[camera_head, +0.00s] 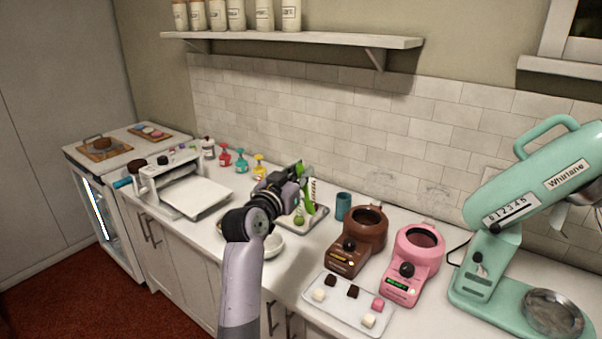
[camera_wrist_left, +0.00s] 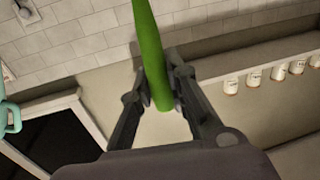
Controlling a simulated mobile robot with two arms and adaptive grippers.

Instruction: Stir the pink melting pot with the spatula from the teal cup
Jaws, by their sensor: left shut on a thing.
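The pink melting pot (camera_head: 421,247) stands on the counter with a dark round opening on top and a lit green display. The teal cup (camera_head: 343,207) stands upright left of the brown pot, with nothing seen sticking out of it. My left gripper (camera_head: 303,182) is left of the cup, above the counter. It is shut on a long green spatula (camera_wrist_left: 150,50), which shows as a tapering green bar between the fingers in the left wrist view. In the head view the spatula (camera_head: 309,206) is partly hidden by the gripper. My right gripper is out of view.
A brown melting pot (camera_head: 361,239) stands between the cup and the pink pot. A tray (camera_head: 338,316) with small dark, white and pink pieces lies in front. A teal stand mixer (camera_head: 510,250) stands at right. A white bowl (camera_head: 271,246) is beside my left arm.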

